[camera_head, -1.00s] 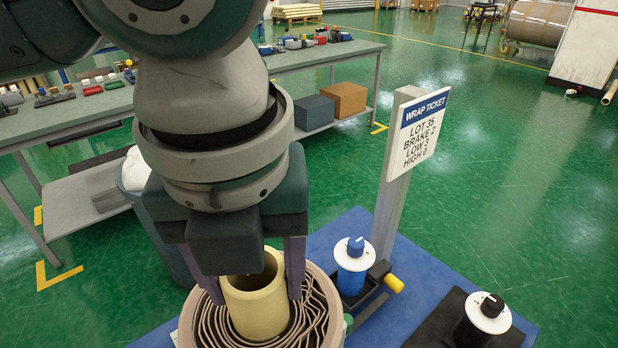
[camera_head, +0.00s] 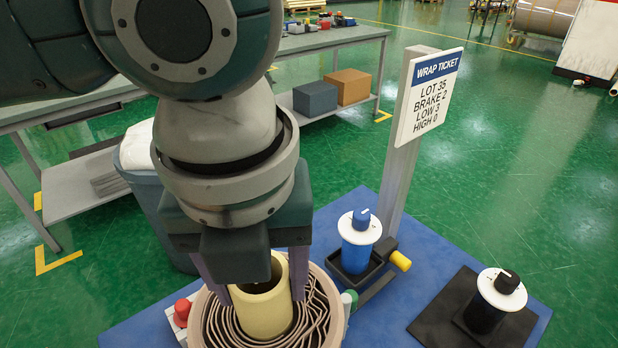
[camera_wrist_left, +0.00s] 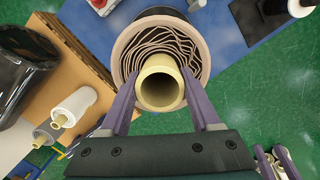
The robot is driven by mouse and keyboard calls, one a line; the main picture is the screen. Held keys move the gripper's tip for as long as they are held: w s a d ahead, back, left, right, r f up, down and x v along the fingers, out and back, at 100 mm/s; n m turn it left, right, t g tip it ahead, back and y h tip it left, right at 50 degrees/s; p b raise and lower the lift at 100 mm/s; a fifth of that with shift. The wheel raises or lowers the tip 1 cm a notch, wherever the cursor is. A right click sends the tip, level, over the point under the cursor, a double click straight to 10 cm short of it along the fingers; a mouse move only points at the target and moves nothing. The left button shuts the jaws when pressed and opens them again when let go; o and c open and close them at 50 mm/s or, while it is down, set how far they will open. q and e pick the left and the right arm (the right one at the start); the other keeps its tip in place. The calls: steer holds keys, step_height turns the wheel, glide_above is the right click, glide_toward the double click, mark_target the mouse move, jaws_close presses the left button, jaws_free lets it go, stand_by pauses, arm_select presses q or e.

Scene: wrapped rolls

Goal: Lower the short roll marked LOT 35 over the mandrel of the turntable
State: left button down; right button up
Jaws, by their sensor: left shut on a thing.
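In the left wrist view the purple fingers flank the tube (camera_wrist_left: 161,83), which stays upright. The tube sits within the outline of a round tan rim (camera_head: 207,330) filled with wavy layers, also visible in the left wrist view (camera_wrist_left: 124,40). I cannot tell whether the tube touches the layers or how deep it is. No LOT 35 mark shows on it. The mandrel is hidden.
A wrap ticket sign (camera_head: 428,95) reads LOT 35, BRAKE 2, LOW 3, HIGH 0. A blue knob post (camera_head: 357,250) and a black knob post (camera_head: 487,310) stand right of the rim on the blue base (camera_head: 400,255). A red button (camera_head: 182,312) is at left.

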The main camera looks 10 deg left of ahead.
arm_select(q)
steer(key=shift+f+b, duration=1.45)
steer(key=shift+f, duration=1.05)
stand_by(1.6)
jaws_free()
steer(key=r, duration=0.6)
steer(key=s+r, duration=0.1)
steer(key=r, duration=0.3)
steer(key=shift+d, duration=0.2)
steer(key=shift+s, duration=0.1)
